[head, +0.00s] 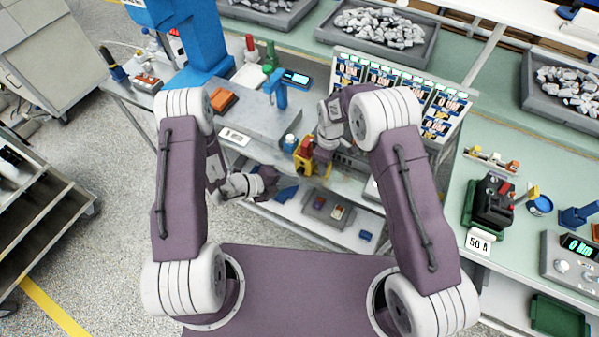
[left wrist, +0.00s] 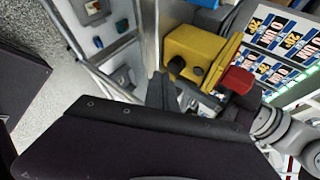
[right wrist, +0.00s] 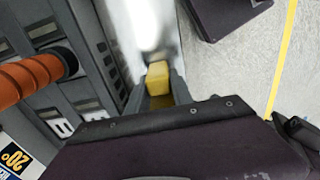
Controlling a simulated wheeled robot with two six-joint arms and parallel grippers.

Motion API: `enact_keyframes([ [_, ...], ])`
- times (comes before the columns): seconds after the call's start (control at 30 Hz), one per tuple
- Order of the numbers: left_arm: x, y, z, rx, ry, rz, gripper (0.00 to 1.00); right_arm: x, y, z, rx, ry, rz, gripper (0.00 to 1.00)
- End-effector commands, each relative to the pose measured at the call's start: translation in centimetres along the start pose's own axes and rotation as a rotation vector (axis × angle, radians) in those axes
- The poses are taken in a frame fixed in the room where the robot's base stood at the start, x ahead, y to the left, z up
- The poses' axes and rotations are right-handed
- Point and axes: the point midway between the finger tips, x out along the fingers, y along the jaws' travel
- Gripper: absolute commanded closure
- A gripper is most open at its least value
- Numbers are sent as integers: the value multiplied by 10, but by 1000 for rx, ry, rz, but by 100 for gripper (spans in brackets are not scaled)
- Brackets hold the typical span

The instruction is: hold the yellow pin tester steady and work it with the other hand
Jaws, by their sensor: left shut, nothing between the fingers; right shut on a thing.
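The yellow pin tester (head: 301,163) is a small yellow box with dark round knobs, at the front edge of the bench in the head view. It shows larger in the left wrist view (left wrist: 192,52), with a red part (left wrist: 238,81) beside it. My right gripper (right wrist: 158,90) is shut on the tester, its yellow body between the fingers. My left gripper (head: 274,179) is shut and empty, left of and a little below the tester. Its closed fingers (left wrist: 160,90) show apart from the tester in the left wrist view. The right fingertips are largely hidden in the head view.
A row of breakers (head: 380,75) stands behind my right arm. A grey plate (head: 262,118) lies on the bench left of the tester. A lower shelf holds a grey tray (head: 322,207). An orange ribbed handle (right wrist: 28,78) is near my right gripper.

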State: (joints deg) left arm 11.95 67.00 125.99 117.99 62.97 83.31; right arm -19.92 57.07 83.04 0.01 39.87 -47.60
Motion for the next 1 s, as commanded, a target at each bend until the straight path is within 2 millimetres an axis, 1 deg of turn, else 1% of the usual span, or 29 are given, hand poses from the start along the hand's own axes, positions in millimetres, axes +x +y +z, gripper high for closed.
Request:
enact_keyframes([
  [0.2, 5, -4, 4, 2, 0, -1, 100, 0, 0, 0, 0, 1, 1, 100],
  [1.0, 9, -7, 6, 2, 0, 0, 100, 0, 0, 0, 0, 1, 1, 100],
])
